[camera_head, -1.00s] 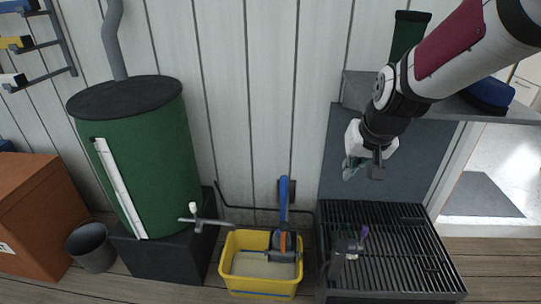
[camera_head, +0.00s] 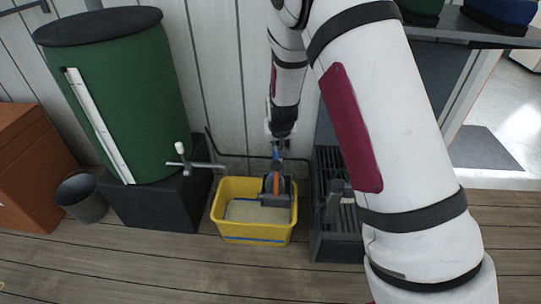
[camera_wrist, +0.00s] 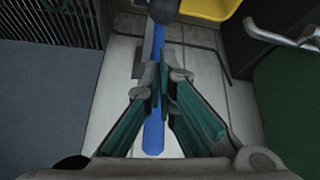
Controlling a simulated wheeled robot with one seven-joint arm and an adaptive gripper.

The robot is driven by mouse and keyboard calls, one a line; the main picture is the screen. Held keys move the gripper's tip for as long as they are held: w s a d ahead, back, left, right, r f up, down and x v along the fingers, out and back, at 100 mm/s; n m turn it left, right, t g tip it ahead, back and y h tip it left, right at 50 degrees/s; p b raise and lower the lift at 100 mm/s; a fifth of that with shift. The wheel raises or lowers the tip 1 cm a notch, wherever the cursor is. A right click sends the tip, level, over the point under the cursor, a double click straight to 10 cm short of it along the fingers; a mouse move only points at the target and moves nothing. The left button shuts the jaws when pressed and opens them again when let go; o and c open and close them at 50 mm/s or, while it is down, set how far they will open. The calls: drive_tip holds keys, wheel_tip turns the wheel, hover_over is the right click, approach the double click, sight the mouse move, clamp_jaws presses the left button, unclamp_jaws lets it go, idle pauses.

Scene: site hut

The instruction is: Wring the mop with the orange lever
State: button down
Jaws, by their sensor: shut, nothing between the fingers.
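A yellow bucket (camera_head: 223,222) stands on the floor with a grey wringer (camera_head: 285,190) at its back right. A small orange strip (camera_head: 276,184), perhaps the lever, shows at the wringer. A blue upright handle (camera_head: 276,158) rises above it; the same blue handle runs down the middle of the wrist view (camera_wrist: 154,137). My gripper (camera_wrist: 160,78) is shut and empty, its fingertips overlapping the blue handle in that view; I cannot tell whether they touch it. In the head view my gripper (camera_head: 277,142) is above the wringer, partly hidden. The mop head cannot be made out.
A green barrel (camera_head: 130,100) with a tap (camera_head: 182,152) stands on a dark block (camera_head: 150,205) left of the bucket. A grey bin (camera_head: 82,199) and orange-brown box (camera_head: 28,170) are further left. A dark slatted grate (camera_head: 328,210) is close right. Floor in front is clear.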

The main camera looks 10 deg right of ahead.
drive_tip(key=a+b+x, duration=0.1)
drive_tip(key=b+x, duration=0.2)
drive_tip(key=x, duration=0.7)
drive_tip(key=shift+d, duration=0.45)
